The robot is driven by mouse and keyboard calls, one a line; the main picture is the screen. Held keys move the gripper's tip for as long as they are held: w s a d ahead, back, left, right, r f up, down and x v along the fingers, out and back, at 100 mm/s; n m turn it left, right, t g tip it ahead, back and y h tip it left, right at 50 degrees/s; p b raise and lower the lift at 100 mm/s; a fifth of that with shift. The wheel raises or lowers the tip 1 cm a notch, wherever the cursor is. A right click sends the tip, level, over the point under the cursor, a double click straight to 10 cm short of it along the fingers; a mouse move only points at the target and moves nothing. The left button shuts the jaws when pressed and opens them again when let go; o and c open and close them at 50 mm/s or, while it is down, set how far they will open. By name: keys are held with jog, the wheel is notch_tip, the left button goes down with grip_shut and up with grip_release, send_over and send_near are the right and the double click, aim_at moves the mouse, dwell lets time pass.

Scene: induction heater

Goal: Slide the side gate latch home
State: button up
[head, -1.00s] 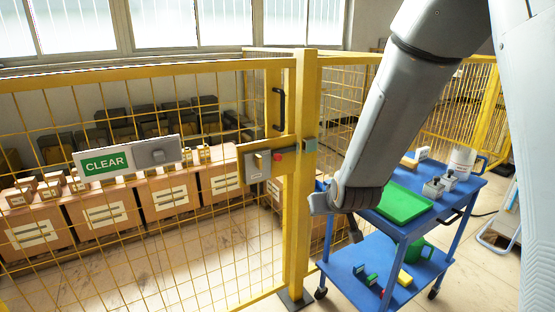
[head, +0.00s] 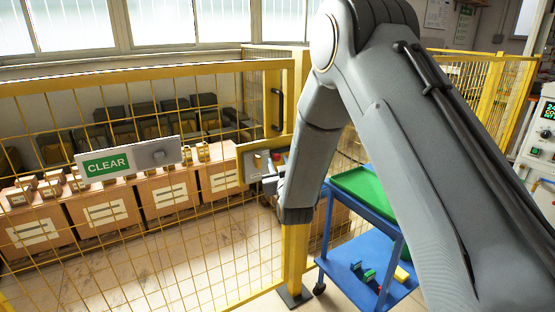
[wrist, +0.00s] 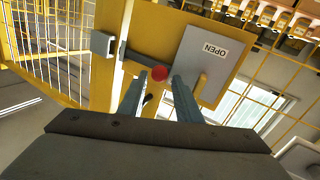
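The side gate latch is on a yellow plate on the mesh gate. In the wrist view, its dark bar (wrist: 138,58) carries a red knob (wrist: 159,74). The bar's end stands just apart from a grey keeper block (wrist: 103,43) on the post. A grey panel (wrist: 212,50) beside it reads OPEN, upside down. My gripper (wrist: 160,82) is open, its two fingers either side of the knob in the picture; contact cannot be told. In the head view, my gripper (head: 269,184) is just below the grey latch panel (head: 256,162), partly hiding the latch area.
A yellow peg (wrist: 200,85) sticks out near the right finger. The yellow gate post (head: 296,262) stands beside my wrist. A blue cart (head: 345,262) with a green tray (head: 368,190) stands to the right, partly behind my arm. A CLEAR sign (head: 107,165) hangs on the fence.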

jog(key=shift+x, duration=1.45)
grip_shut()
